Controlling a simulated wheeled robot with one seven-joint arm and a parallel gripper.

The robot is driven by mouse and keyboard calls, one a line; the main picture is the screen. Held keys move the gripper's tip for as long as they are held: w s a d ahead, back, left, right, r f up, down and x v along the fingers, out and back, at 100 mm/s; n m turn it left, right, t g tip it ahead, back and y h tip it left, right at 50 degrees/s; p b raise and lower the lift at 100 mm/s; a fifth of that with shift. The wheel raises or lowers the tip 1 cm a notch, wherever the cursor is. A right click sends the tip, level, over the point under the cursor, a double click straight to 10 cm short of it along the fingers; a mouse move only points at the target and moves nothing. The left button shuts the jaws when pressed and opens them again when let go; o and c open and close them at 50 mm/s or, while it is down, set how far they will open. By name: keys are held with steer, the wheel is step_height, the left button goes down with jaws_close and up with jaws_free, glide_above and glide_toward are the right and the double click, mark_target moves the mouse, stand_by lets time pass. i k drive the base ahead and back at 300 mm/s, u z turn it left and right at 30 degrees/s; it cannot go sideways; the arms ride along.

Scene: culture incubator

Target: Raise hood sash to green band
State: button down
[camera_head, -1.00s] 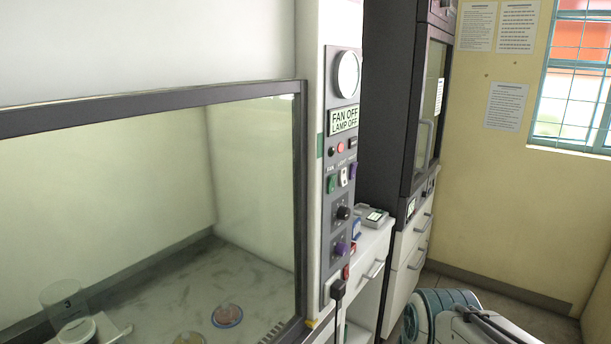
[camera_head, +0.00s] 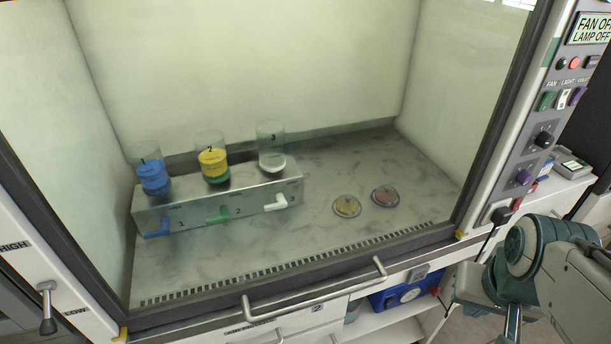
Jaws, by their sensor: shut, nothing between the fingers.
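The hood sash is a glass pane in a dark frame (camera_head: 60,228), seen across the head view. Its bottom rail (camera_head: 190,312) lies low along the front edge of the work surface, close to a yellow mark (camera_head: 460,235) on the right post. A long metal bar handle (camera_head: 315,289) runs along the front at the rail. A green band (camera_head: 553,50) shows higher on the right post, well above the bottom rail. My arm is at the lower right, apart from the handle. My gripper is out of view.
The control panel (camera_head: 545,140) reads FAN OFF, LAMP OFF. A lever (camera_head: 47,305) sits at the left. Drawers and a blue box (camera_head: 405,293) are below.

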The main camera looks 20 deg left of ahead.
mark_target(14, 176)
steer(key=u, duration=1.1)
steer(key=k, duration=0.55)
steer(key=u, duration=0.15)
